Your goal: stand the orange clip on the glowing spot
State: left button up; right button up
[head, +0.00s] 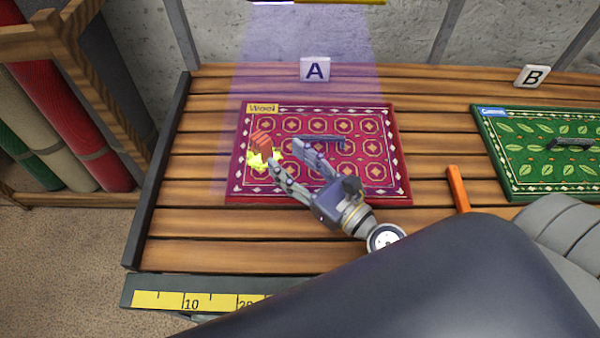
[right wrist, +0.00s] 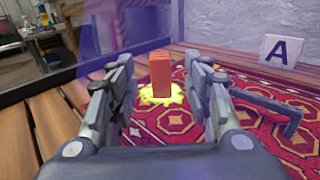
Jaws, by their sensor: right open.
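The orange clip (head: 262,140) is a small upright orange block at the left side of the red Wool rug. The glowing yellow spot (head: 256,162) shows at its foot. In the right wrist view the clip (right wrist: 160,71) stands upright on the yellow spot (right wrist: 161,96). My right gripper (head: 284,151) is open and low over the rug, its fingers pointing left towards the clip. In the right wrist view the clip shows in the gap between the fingers (right wrist: 158,68), seemingly beyond the tips, with no visible contact. My left gripper is not in view.
The red rug (head: 390,190) lies on a slatted wooden table with a dark bar (head: 322,139) on it. A green rug (head: 515,185) lies at right. Signs A (head: 315,69) and B (head: 532,76) stand behind. An orange bar (head: 458,189) lies between the rugs.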

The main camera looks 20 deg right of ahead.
jog(key=shift+b+v, duration=0.45)
jog(key=shift+v, duration=0.5)
jog(key=shift+s+d, duration=0.1)
jog(key=shift+s, duration=0.15)
